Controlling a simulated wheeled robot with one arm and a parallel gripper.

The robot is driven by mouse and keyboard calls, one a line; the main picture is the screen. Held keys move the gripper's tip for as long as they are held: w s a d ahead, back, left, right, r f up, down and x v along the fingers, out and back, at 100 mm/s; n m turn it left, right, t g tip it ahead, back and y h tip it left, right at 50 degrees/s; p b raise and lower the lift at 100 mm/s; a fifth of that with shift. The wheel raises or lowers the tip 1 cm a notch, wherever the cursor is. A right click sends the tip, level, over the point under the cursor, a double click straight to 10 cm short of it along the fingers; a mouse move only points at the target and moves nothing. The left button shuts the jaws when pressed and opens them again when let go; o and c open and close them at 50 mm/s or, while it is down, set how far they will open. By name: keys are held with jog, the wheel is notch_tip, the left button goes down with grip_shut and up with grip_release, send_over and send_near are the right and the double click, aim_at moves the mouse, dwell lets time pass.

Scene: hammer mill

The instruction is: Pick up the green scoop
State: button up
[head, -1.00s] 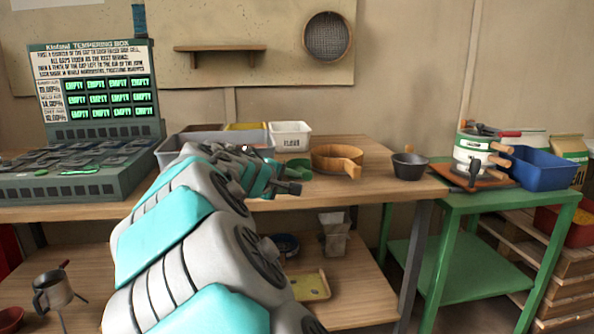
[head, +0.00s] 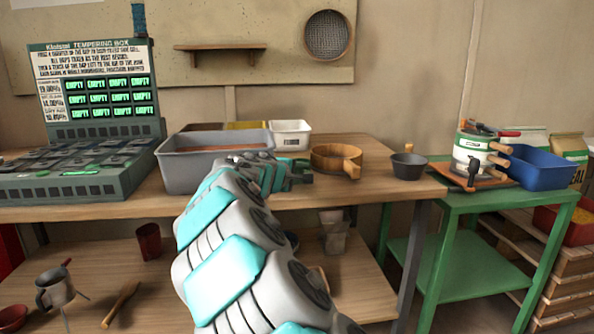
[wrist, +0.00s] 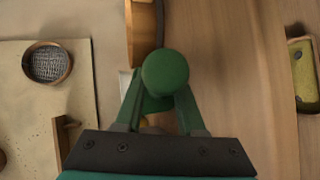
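The green scoop (wrist: 165,74) shows in the wrist view as a rounded green end right at the fingertips of my gripper (wrist: 160,103). The two fingers slant inward toward it, and its overlap hides whether they press on it. In the head view, my gripper (head: 299,176) is low over the bench top, in front of the white flour bin and just left of the wooden sieve. The scoop is mostly hidden behind my gripper there.
The wooden round sieve (head: 336,160) stands close to the right of my gripper. The white flour bin (head: 291,134) is behind it, and a grey tub (head: 190,168) is to the left. A dark bowl (head: 408,166) sits farther right, with bare bench between.

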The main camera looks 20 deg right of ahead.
jog(key=shift+w+d, duration=0.1)
grip_shut()
dwell(0.6)
notch_tip(320, 180, up, 10)
jog(key=shift+f, duration=0.25)
jog(key=shift+r, duration=0.3)
dwell(0.3)
